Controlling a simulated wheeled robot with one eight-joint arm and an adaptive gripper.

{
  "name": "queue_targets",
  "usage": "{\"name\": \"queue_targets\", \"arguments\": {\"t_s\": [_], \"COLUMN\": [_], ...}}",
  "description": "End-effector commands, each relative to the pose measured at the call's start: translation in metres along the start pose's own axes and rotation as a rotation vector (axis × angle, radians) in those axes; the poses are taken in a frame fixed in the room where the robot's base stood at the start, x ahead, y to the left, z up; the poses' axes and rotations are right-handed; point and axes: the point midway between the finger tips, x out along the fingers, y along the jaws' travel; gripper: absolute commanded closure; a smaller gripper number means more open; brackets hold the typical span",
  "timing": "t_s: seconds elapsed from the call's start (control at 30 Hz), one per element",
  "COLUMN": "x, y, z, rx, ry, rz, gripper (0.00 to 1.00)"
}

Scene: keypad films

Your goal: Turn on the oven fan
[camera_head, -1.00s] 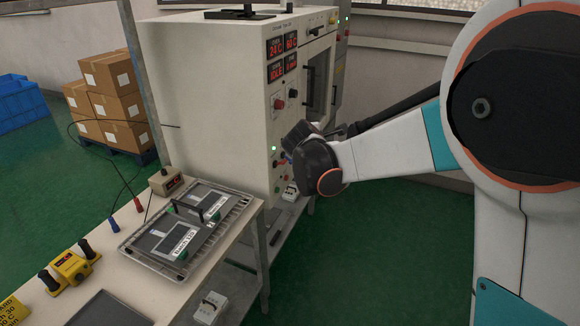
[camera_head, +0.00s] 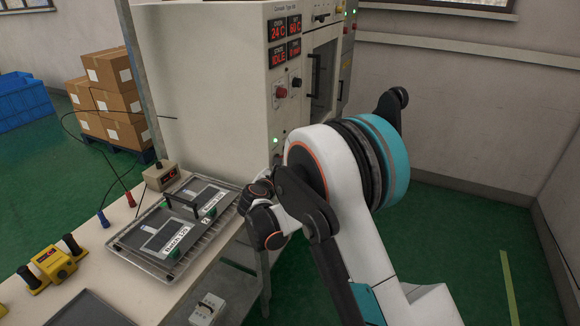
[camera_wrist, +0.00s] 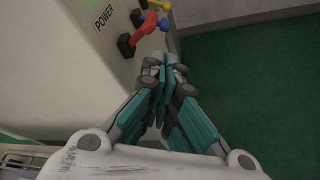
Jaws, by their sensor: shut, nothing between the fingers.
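The oven (camera_head: 200,80) is a cream cabinet with red-lit displays (camera_head: 285,42), one reading IDLE. A red knob (camera_head: 281,92) and a black knob (camera_head: 296,82) sit below them. In the wrist view, a red lever switch (camera_wrist: 143,31) sticks out of the panel by the POWER label (camera_wrist: 104,18). A yellow lever (camera_wrist: 158,5) and a blue piece (camera_wrist: 163,24) are just beyond it. My gripper (camera_wrist: 166,68) is shut and empty, its tips just below and right of the red lever, with no clear contact. My arm hides the lower panel in the head view.
A bench (camera_head: 120,290) at the left holds a metal tray (camera_head: 130,252) with film pieces, a yellow two-handled box (camera_head: 53,264) and a small beige box (camera_head: 161,175). Boxes (camera_head: 112,98) are stacked behind. Green floor at the right is clear.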

Motion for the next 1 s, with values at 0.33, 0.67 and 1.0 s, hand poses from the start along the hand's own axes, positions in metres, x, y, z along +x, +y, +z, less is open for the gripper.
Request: {"name": "queue_targets", "arguments": {"t_s": [0.33, 0.67, 1.0], "x": [0.004, 0.054, 0.096], "y": [0.0, -0.002, -0.001], "z": [0.0, -0.001, 0.0], "rx": [0.002, 0.003, 0.003], "ry": [0.0, -0.001, 0.001], "rz": [-0.001, -0.002, -0.001], "gripper": [1.0, 1.0, 1.0]}}
